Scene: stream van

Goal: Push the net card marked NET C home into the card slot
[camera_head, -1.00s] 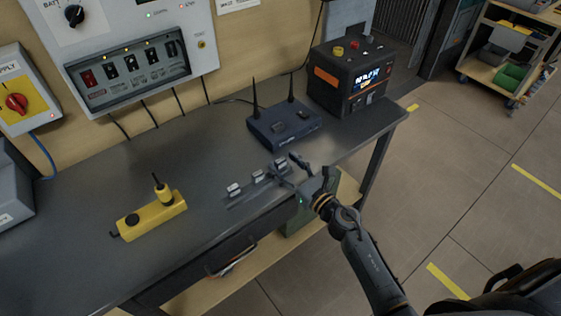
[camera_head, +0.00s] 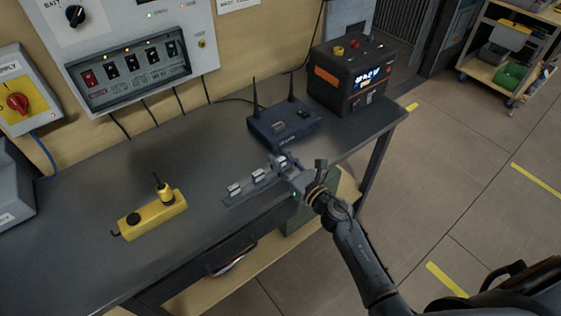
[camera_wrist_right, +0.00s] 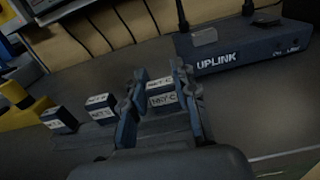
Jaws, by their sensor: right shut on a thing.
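The NET C card (camera_wrist_right: 162,99) is a small dark block with a white label, at the right end of the card rack (camera_head: 236,203). It also shows in the head view (camera_head: 281,160). My right gripper (camera_wrist_right: 158,92) is shut on it, with one finger on each side; the card still appears to be in the rack. The blue UPLINK router (camera_head: 290,133), with two antennas, stands behind on the bench and also shows in the wrist view (camera_wrist_right: 235,55). A small grey feature lies on its top; I cannot tell whether this is the card slot. My left gripper is not in view.
Two other labelled cards, one in the middle (camera_head: 258,175) and one at the left (camera_head: 235,189), stand in the rack. A yellow block with a tool (camera_head: 150,215) lies left. A black power unit (camera_head: 347,80) stands right of the router. The bench between rack and router is clear.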

